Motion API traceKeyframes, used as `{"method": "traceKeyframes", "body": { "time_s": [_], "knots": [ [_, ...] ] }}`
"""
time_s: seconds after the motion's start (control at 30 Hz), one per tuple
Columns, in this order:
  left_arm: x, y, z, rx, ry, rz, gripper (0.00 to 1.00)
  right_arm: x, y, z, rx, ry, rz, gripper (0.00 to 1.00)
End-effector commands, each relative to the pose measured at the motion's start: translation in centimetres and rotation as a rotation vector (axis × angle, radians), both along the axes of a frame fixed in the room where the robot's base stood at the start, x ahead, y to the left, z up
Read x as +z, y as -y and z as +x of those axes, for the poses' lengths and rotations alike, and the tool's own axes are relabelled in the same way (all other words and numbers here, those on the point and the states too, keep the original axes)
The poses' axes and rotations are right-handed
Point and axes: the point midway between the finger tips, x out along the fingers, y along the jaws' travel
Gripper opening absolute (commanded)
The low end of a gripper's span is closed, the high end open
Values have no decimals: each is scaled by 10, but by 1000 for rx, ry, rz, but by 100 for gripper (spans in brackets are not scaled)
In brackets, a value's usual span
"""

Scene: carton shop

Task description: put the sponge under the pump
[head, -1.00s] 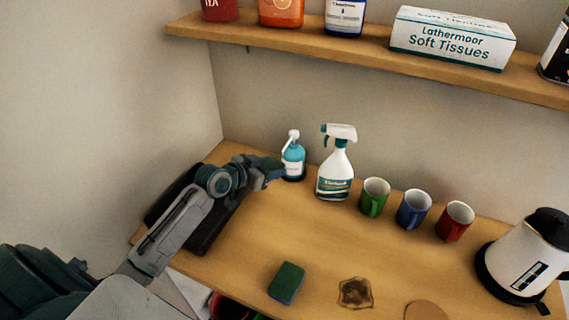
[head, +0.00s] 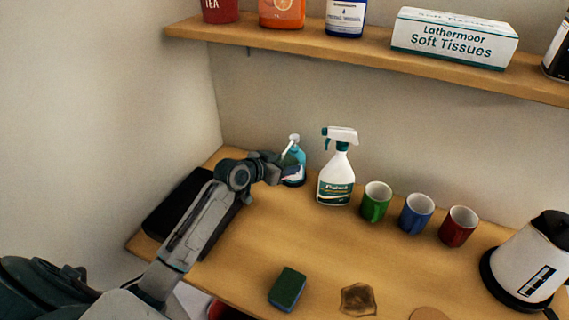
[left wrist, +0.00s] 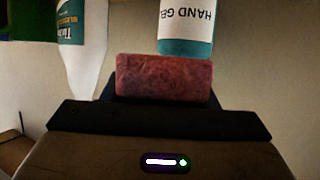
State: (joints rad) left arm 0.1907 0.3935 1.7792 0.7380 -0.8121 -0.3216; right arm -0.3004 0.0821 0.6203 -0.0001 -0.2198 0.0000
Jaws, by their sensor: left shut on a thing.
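My left gripper (head: 279,168) is shut on a reddish, sponge-like block (left wrist: 165,80), which shows best in the left wrist view. The pump bottle (head: 299,160), teal with a white pump head, stands at the back left of the table. The gripper is right at its front left and hides part of it. In the left wrist view the bottle (left wrist: 187,30) appears upside down, labelled HAND GEL, just beyond the block; I cannot tell whether they touch. Another sponge, green on top and blue below (head: 287,288), lies at the table's front. My right gripper is not in view.
A spray bottle (head: 336,182) stands close right of the pump bottle. Green (head: 376,203), blue (head: 416,214) and red (head: 458,226) mugs and a kettle (head: 525,265) follow. A brown stain (head: 358,299) marks the front. A black tray-like thing (head: 180,210) lies left. The table's middle is clear.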

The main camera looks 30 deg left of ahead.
Motion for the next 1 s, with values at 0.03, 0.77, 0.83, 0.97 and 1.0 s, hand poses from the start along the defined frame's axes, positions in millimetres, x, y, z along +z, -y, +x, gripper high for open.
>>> {"method": "traceKeyframes", "body": {
  "time_s": [0.03, 0.77, 0.83, 0.97, 1.0],
  "knots": [
    [-3, 0, 0, 0, 0, -1, 33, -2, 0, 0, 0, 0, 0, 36],
    [13, -5, -11, 1, -3, 4, 75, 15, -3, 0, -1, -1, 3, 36],
    [19, -9, -24, -1, -3, 5, 75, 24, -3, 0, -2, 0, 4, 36],
    [31, -18, -49, -1, -3, 5, 75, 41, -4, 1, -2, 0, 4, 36],
    [35, -20, -57, -2, -4, 6, 75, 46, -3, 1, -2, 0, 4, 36]
  ]
}}
